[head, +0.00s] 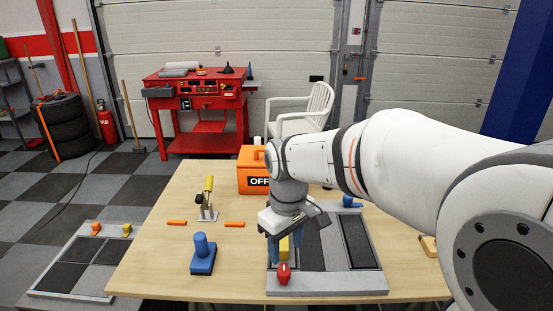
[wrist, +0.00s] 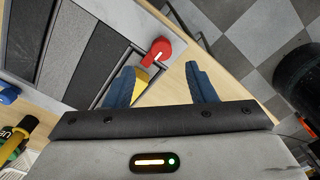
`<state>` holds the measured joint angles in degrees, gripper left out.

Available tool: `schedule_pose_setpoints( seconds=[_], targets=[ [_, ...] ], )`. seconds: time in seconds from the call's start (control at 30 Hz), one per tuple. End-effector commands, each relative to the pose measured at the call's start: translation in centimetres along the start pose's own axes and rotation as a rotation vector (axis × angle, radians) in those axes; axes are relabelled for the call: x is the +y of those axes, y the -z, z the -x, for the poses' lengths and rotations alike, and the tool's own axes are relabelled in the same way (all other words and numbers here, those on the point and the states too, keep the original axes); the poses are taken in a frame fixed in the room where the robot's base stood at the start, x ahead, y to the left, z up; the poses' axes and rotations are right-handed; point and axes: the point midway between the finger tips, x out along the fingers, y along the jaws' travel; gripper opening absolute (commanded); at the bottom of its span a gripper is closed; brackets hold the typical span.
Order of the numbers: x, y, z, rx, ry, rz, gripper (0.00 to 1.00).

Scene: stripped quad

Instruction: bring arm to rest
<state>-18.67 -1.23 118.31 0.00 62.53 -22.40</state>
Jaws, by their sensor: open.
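My gripper (head: 285,252) hangs over the front left part of a grey board with dark panels (head: 340,284), its two blue fingers pointing down. In the wrist view the fingers (wrist: 160,82) stand apart, so it is open. A yellow piece (head: 284,247) shows between the fingers in the head view. In the wrist view the yellow piece (wrist: 144,82) lies close to the left finger, partly hidden by it; I cannot tell whether they touch. A red knob (head: 283,272) sits at the board's front edge, just in front of the fingers. My arm reaches in from the right.
On the wooden table (head: 160,270) stand a blue knobbed block (head: 203,256), a yellow-handled metal clamp (head: 208,200), two orange bars (head: 235,224) and an orange box (head: 250,176). A blue piece (head: 348,201) sits at the board's back right. The table's front left is clear.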

Motion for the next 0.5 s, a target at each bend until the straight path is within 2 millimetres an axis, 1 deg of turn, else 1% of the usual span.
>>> schedule_pose_setpoints(
  seconds=[0.07,0.17,0.2,0.3,0.4,0.5],
  targets=[
    [0.6,-1.6,0.3,0.018,-0.008,-0.061,0.5],
    [1.4,-5.0,0.5,0.056,-0.024,-0.193,0.5],
    [1.7,-6.5,0.5,0.076,-0.033,-0.256,0.5],
    [2.0,-10.3,0.2,0.121,-0.051,-0.413,0.5],
    [2.0,-13.3,-0.3,0.16,-0.066,-0.547,0.5],
    [1.8,-15.3,-0.9,0.188,-0.077,-0.643,0.5]
  ],
)
